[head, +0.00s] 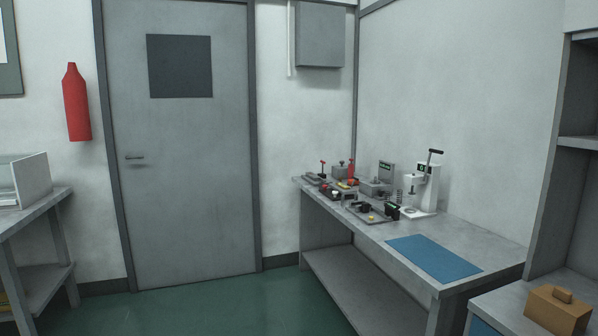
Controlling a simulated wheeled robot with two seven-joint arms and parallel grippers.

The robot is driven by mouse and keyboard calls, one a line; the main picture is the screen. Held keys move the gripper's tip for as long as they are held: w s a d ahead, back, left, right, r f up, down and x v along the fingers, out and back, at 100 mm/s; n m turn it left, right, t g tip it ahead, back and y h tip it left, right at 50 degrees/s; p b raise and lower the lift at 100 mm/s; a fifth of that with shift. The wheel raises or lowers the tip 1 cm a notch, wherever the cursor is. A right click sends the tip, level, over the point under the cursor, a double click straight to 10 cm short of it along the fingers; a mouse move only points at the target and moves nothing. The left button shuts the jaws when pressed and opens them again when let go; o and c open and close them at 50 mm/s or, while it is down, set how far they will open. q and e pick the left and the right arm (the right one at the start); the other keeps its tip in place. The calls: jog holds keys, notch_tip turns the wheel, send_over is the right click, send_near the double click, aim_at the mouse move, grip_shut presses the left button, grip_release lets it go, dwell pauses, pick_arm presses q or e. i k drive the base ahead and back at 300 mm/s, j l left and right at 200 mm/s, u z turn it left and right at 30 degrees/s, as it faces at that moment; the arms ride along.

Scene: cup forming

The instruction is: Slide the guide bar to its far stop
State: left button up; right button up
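The guide bar cannot be made out from this distance. Small devices stand close together on the far half of the grey workbench (405,239). Among them is a white press (420,192) with a black-handled lever. In front of it lies a grey plate (371,215) with black parts on it. Further back are a small grey unit (377,187) and several small red and black parts, too small to tell apart. Neither of my grippers shows in the head view.
A blue mat (434,258) lies on the bench's near part. A brown box (558,309) sits on a surface at the lower right. Another table (35,215) stands at the left. The green floor (230,308) is open before the closed door (185,180).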

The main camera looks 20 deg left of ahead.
aim_at(313, 176)
jog(key=i+j, duration=0.4)
jog(key=i+j+u, duration=0.15)
jog(key=i+j, duration=0.3)
jog(key=i, duration=0.15)
jog(key=i+j, duration=0.35)
jog(key=i, duration=0.2)
jog(key=i+j+u, duration=0.15)
jog(key=i+j, duration=0.2)
jog(key=i, duration=0.2)
jog(key=i+j, duration=0.3)
jog(key=i, duration=0.25)
jog(key=i+j, duration=0.2)
jog(key=i, duration=0.2)
jog(key=i+j, duration=0.15)
jog(key=i, duration=0.25)
jog(key=i+j, duration=0.2)
jog(key=i, duration=0.2)
jog(key=l+z, duration=0.05)
